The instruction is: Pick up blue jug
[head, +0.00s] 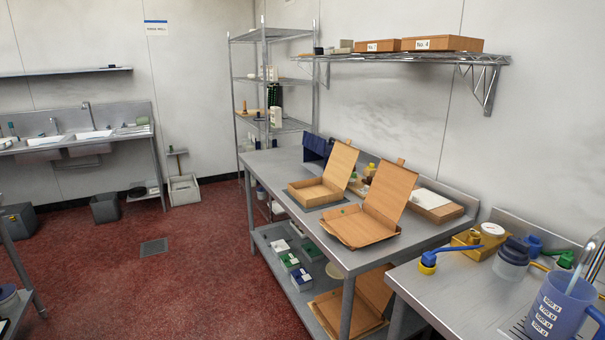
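A blue measuring jug (563,305) with white label markings stands upright on the steel counter at the lower right. Its right side and base are cut off by the picture edge. A grey faucet-like or handle-like piece rises from or behind its top; I cannot tell which. My gripper is not in view.
A clear container with a dark blue lid (512,258) and a yellow-and-blue tool (440,256) share the jug's counter (455,295). Open wooden boxes sit on the neighbouring steel table (265,165). Red floor (180,275) to the left is mostly clear.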

